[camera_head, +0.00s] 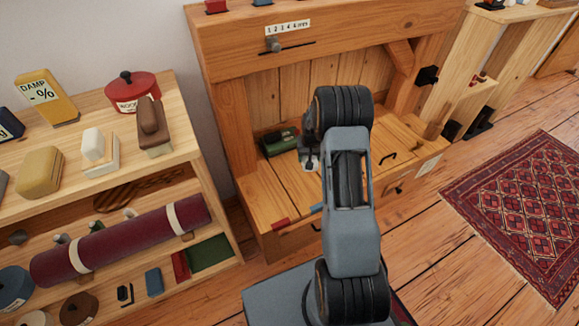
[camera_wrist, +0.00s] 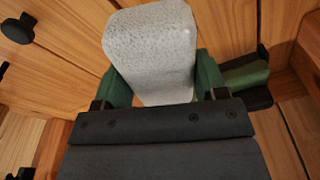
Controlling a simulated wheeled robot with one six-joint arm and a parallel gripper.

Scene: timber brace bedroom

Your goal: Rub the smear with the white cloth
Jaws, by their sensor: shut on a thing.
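The white cloth (camera_wrist: 150,38) is a pale, speckled, rounded block in the wrist view. My gripper (camera_wrist: 164,82) is shut on it, with a green finger pressed against each side. In the head view my gripper (camera_head: 311,160) is over the left part of the wooden bench top (camera_head: 262,200), largely covered by my arm. Only a small pale patch shows there, and I cannot tell whether the cloth touches the wood. I cannot make out the smear in either view.
A dark green object (camera_head: 279,141) lies at the back left of the bench, close to my gripper; a green object (camera_wrist: 245,75) also shows in the wrist view. A shelf (camera_head: 220,215) with several items stands at left. A patterned rug (camera_head: 525,205) lies at right.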

